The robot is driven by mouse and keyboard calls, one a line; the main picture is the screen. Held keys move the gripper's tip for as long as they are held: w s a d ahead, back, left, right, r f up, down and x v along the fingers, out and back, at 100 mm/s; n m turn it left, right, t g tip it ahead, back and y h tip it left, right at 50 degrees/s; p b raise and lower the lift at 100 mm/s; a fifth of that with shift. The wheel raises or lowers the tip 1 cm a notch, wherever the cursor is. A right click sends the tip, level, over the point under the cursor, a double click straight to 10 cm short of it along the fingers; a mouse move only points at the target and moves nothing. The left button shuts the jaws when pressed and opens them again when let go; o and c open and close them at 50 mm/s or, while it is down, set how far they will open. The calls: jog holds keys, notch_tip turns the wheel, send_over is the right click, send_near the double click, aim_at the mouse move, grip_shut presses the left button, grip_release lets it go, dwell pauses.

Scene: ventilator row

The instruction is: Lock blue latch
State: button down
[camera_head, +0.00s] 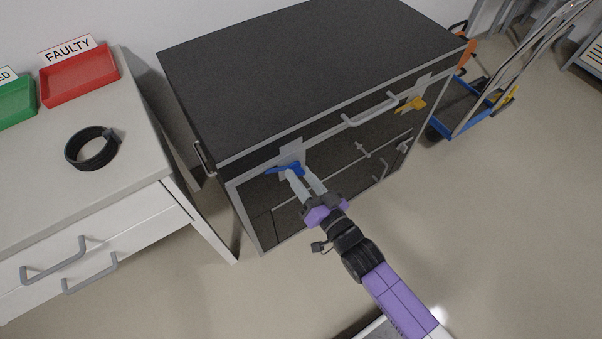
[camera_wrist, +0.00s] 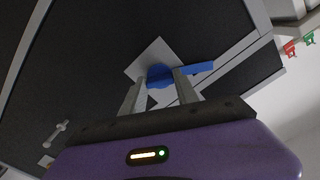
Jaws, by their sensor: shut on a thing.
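The blue latch (camera_head: 285,168) sits on a light plate at the upper left of the dark cabinet's front. My gripper (camera_head: 300,178) reaches it from the front and is shut on it. In the wrist view the blue latch (camera_wrist: 160,76) lies between the two fingertips of my gripper (camera_wrist: 158,80). Its blue handle sticks out to the right past the right finger. The fingers cover part of the latch, and I cannot tell whether it is locked.
The dark cabinet (camera_head: 300,60) has a yellow latch (camera_head: 410,105) at its right and a grey bar handle (camera_head: 370,110). A white table (camera_head: 130,150) at the left bears a red tray (camera_head: 80,80), a green tray (camera_head: 15,105) and a black ring (camera_head: 90,148). A blue cart (camera_head: 470,110) stands at right.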

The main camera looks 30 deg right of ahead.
jog(key=shift+f+m+b, duration=0.1)
jog(key=shift+m+b, duration=1.4)
jog(key=shift+m, duration=4.5)
jog(key=c, duration=0.9)
grip_release()
jog(key=shift+s, duration=3.95)
